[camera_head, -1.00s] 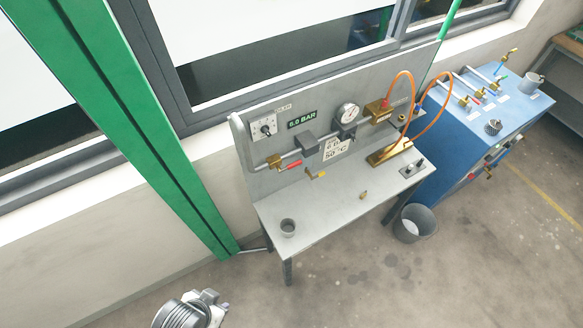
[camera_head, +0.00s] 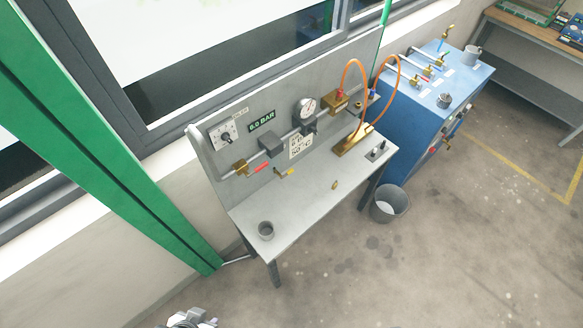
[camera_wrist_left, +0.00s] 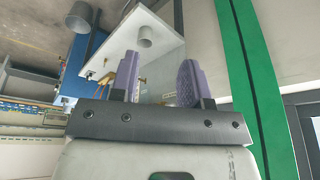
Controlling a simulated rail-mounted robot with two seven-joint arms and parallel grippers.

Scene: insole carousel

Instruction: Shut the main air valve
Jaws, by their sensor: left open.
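A brass valve (camera_head: 240,168) with a red lever (camera_head: 262,168) sits on the pipe at the left of the grey bench's back panel. The red lever points right, roughly along the pipe. A smaller brass valve with a yellow lever (camera_head: 288,172) is just below and right of it. No label I can read tells which is the main valve. My left gripper (camera_wrist_left: 157,78) is open and empty in the left wrist view, its purple fingers apart. In the head view only part of it (camera_head: 200,321) shows at the bottom edge, well away from the valves. My right gripper is not in view.
The panel has a 6.0 BAR display (camera_head: 261,121), a dial gauge (camera_head: 306,109) and an orange hose (camera_head: 348,88). A grey cup (camera_head: 266,231) stands on the bench top (camera_head: 300,215). A bin (camera_head: 390,205) and a blue cabinet (camera_head: 400,115) stand right. A green post (camera_head: 120,190) is left.

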